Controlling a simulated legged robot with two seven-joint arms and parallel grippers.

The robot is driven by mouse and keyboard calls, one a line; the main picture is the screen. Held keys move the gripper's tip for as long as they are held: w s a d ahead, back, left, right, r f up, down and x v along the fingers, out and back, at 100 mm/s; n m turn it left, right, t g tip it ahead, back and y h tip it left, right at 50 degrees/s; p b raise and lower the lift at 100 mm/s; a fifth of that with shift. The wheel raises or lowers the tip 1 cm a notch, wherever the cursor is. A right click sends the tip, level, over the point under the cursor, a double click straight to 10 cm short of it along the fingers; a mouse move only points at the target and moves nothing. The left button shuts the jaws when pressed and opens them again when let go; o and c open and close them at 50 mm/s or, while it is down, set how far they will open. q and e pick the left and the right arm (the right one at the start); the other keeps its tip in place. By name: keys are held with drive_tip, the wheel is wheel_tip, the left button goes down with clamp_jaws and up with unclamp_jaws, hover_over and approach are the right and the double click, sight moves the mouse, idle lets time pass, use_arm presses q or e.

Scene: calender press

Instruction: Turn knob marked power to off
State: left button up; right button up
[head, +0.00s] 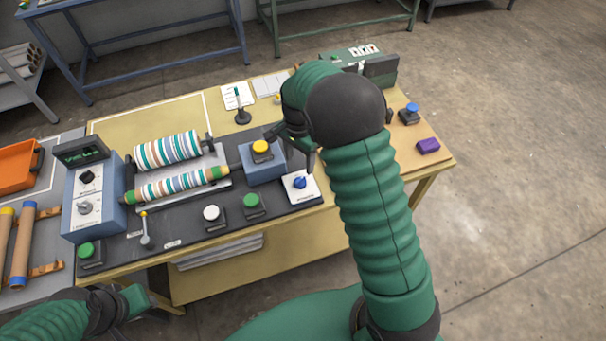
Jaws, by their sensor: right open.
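A blue rotary knob (300,183) sits on a white labelled plate (311,191) at the right end of the dark press base. A blue control box (75,215) at the left carries a black knob (87,177) and a grey knob (84,207) on white plates. The lettering is too small to read, so I cannot tell which knob is marked power. My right gripper (293,148) is open and empty, above and just behind the blue knob, apart from it. My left gripper (140,300) is low at the left, before the table; its jaws are unclear.
Striped rollers (168,150) lie on the press. A yellow button (260,147) on a blue box is close to my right gripper. White (211,213) and green (251,201) buttons stand left of the blue knob. A purple block (428,146) lies at the right.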

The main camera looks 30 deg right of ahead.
sight(298, 180)
drive_tip(key=f, duration=0.2)
drive_tip(key=a+f, duration=0.1)
drive_tip(key=f, duration=0.3)
drive_tip(key=shift+a+f, duration=0.2)
drive_tip(key=shift+a, duration=0.05)
drive_tip(key=d+f, duration=0.1)
drive_tip(key=f, duration=0.1)
drive_tip(key=d+f, duration=0.1)
drive_tip(key=shift+d+f+p, duration=0.35)
drive_tip(key=shift+d+f, duration=0.05)
drive_tip(key=shift+a+r, duration=0.1)
drive_tip(key=shift+a, duration=0.2)
drive_tip(key=shift+a+r, duration=0.2)
drive_tip(key=shift+a, duration=0.5)
drive_tip(key=c, duration=0.5)
drive_tip(key=shift+a, duration=0.1)
drive_tip(key=shift+c, duration=1.2)
drive_tip(key=shift+r, duration=0.1)
drive_tip(key=shift+c, duration=1.3)
drive_tip(key=shift+d, duration=0.2)
drive_tip(key=shift+c, duration=1.1)
drive_tip(key=shift+d, duration=0.35)
clamp_jaws()
use_arm(q)
drive_tip(key=shift+a+r, duration=0.2)
drive_tip(key=shift+a, duration=0.7)
use_arm(e)
drive_tip(key=shift+w+a, duration=0.1)
drive_tip(key=shift+a, duration=0.05)
